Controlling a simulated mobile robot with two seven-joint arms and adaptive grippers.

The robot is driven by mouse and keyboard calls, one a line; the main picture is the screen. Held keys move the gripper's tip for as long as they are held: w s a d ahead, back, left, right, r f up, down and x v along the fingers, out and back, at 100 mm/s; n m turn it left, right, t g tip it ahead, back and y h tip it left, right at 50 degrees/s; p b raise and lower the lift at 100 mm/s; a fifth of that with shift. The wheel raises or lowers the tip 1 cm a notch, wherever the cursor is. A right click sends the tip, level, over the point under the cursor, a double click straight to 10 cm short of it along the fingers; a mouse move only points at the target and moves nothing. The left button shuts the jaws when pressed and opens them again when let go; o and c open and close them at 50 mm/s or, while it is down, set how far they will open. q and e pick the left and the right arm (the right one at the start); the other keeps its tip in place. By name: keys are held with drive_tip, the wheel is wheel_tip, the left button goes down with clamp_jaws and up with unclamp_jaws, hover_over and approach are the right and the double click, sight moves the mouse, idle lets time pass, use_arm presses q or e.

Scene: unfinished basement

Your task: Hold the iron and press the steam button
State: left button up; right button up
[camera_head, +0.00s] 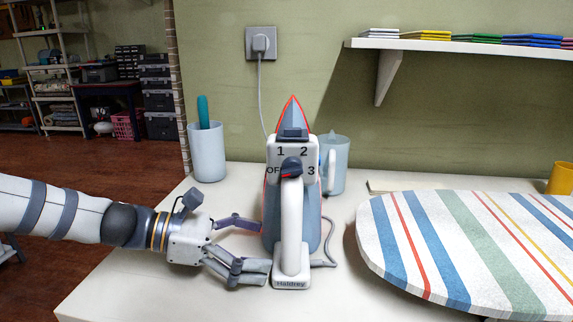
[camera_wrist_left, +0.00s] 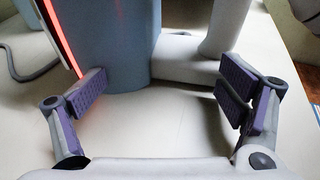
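The iron (camera_head: 292,220) is a blue-grey and white appliance with a red edge, standing upright on the white table. Its dial (camera_head: 291,168) carries the marks OFF, 1, 2 and 3, and a dark button-like part (camera_head: 292,134) sits above the dial. The white handle faces me. My left gripper (camera_head: 254,249) is open just left of the iron's lower part. In the left wrist view the fingers (camera_wrist_left: 165,95) are spread apart, with the iron's body (camera_wrist_left: 115,45) and white handle part (camera_wrist_left: 190,60) just beyond them. My right gripper is not in view.
A striped ironing board (camera_head: 465,250) fills the right of the table (camera_head: 120,285). The cord runs to the wall socket (camera_head: 261,43). A shelf (camera_head: 470,46) hangs at upper right.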

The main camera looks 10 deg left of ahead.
use_arm(q)
drive_tip(key=shift+d, duration=0.1)
clamp_jaws()
drive_tip(key=shift+c, duration=0.9)
unclamp_jaws()
drive_tip(key=shift+c, duration=0.3)
